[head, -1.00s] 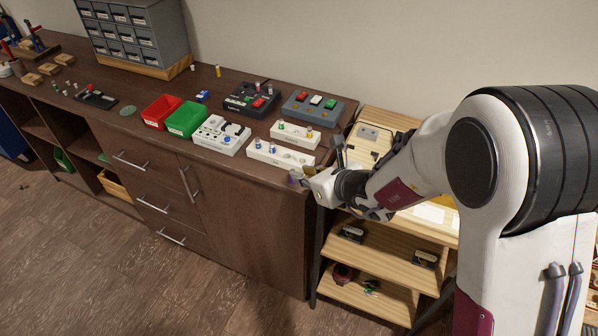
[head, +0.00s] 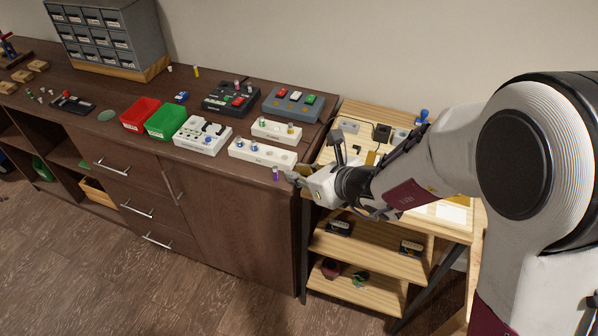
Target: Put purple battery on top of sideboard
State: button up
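The purple battery (head: 275,173) is a small upright cylinder at the front right edge of the dark brown sideboard's top (head: 215,166). It appears to stand on that top, close to the edge. My gripper (head: 314,160) is just right of the battery, beside the sideboard's right end. Its dark fingers look spread apart, with one near the battery and one higher up to the right. A small gap shows between the battery and the nearer finger, and the gripper looks empty.
Two white pedals, a white multi-knob unit (head: 201,136), a green bin (head: 166,121) and a red bin (head: 139,115) stand left of and behind the battery. A wooden shelf unit (head: 370,240) stands right of the sideboard, below my arm.

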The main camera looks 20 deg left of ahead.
jog(key=shift+r, duration=0.1)
dwell(0.5)
jog(key=s+d+r+n+g, duration=0.2)
jog(key=s+d+r+n, duration=0.8)
jog(key=r+n, duration=0.3)
jog(key=s+d+n+t+h, duration=0.1)
jog(key=s+d+n+h, duration=0.3)
jog(key=d, duration=0.9)
jog(key=s+d+n+t+h, duration=0.1)
jog(key=s+d+n+h, duration=0.4)
jog(key=d, duration=0.9)
jog(key=s+n, duration=0.2)
jog(key=s, duration=0.1)
jog(key=shift+s+r, duration=0.3)
jog(key=shift+a, duration=0.1)
